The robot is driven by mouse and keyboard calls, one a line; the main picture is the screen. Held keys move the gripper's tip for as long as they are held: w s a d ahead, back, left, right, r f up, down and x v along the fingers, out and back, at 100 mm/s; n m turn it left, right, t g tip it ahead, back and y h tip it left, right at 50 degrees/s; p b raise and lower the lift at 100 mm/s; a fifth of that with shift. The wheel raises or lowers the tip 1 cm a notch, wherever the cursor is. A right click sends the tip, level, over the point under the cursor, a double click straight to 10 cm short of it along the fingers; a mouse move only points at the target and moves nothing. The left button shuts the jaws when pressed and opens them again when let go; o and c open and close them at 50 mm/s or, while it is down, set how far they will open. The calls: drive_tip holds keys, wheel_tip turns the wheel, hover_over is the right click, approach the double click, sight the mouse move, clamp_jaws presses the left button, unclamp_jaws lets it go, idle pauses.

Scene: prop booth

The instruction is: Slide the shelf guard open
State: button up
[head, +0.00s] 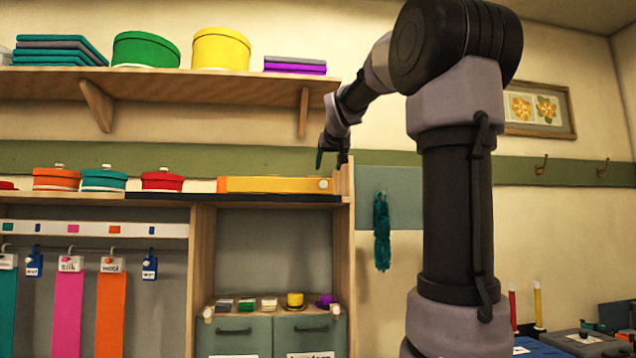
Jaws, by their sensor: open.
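A long yellow-orange bar (270,185), which looks like the shelf guard, lies along the top of the wooden cabinet. A pale round knob (322,184) shows at its right end. My gripper (332,158) is open and points down just above that right end, near the cabinet's right upright. Its fingers appear apart with nothing between them. I cannot tell from this view whether a finger touches the bar or knob.
Lidded round boxes (104,180) stand left of the bar. A wooden shelf (180,90) hangs above. A teal tassel (382,232) hangs at right.

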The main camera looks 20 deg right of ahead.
sight(323, 182)
drive_tip(key=x, duration=1)
drive_tip(key=shift+f, duration=0.1)
clamp_jaws()
idle(1.1)
